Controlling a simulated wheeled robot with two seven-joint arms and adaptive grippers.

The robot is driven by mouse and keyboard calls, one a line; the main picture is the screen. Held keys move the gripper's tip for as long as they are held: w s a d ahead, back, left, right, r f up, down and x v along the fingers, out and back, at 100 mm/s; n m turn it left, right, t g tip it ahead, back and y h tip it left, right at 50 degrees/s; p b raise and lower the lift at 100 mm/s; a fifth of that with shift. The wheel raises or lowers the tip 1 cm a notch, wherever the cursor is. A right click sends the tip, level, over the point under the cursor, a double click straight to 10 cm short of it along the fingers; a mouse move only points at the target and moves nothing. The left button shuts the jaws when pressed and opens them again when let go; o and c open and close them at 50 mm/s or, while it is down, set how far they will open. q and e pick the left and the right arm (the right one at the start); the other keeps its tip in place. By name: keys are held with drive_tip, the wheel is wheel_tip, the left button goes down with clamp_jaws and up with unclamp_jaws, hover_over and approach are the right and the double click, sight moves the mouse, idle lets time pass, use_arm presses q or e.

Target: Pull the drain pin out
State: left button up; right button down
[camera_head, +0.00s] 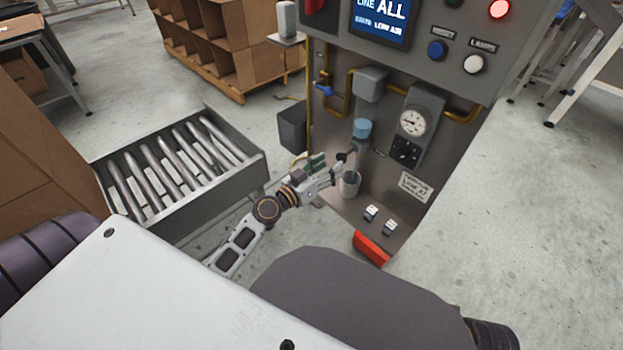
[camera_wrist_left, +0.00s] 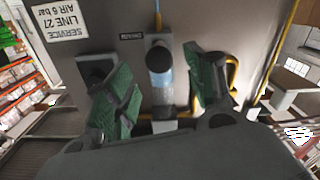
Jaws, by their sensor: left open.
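The drain pin cannot be told apart for sure. My left gripper (camera_head: 338,166) is close in front of this unit, just above and left of the cup. In the left wrist view the green fingers are spread, one on each side of a grey block with a round dark end (camera_wrist_left: 158,58) and a clear bluish part below it. No contact shows and nothing is held. My right gripper is not in view.
The panel carries a pressure gauge (camera_head: 413,122), brass pipes, a dark box (camera_head: 293,128) at its left side and a red part (camera_head: 371,248) at its foot. A roller conveyor (camera_head: 225,190) stands left of my arm.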

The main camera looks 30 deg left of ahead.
use_arm(q)
drive_tip(key=v, duration=0.6)
drive_tip(key=shift+s, duration=0.2)
idle(0.4)
drive_tip(key=shift+n, duration=0.3)
idle(0.4)
